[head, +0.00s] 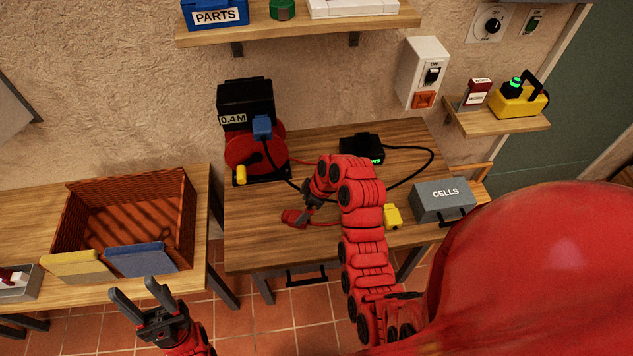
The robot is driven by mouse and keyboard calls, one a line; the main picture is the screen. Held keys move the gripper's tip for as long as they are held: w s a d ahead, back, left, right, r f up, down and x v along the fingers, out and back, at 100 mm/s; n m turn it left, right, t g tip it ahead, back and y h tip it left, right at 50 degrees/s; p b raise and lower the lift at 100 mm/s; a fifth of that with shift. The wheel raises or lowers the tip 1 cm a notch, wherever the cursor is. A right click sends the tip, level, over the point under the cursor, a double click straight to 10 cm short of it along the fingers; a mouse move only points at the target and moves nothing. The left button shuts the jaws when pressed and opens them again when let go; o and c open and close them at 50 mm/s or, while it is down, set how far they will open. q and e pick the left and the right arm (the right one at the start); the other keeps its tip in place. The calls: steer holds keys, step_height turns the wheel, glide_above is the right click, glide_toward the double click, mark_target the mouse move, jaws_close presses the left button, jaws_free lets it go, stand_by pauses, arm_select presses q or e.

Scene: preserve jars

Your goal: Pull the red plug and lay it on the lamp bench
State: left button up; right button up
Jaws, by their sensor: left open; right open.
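A small red piece that looks like the red plug (295,217) is at the left front of the middle wooden bench (265,255). A red cable runs right from near it. My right gripper (308,203) is open, pointing down just above and beside this piece; my wrist partly hides the spot, and I cannot tell whether they touch. A blue plug (262,127) with a black cable sits in the reel (246,100) marked 0.4M. My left gripper (134,288) is open and empty in front of the left bench (205,225). No bench is labelled as the lamp bench.
A black box with a green display (362,149), a yellow piece (392,217) and a grey CELLS box (443,199) are on the middle bench. A wicker crate (125,185) is on the left bench. A wall switch box (424,72) and a shelf (495,122) are at right.

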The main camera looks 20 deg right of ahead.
steer(key=p+v, duration=0.6)
steer(key=v, duration=0.4)
steer(key=shift+r, duration=0.25)
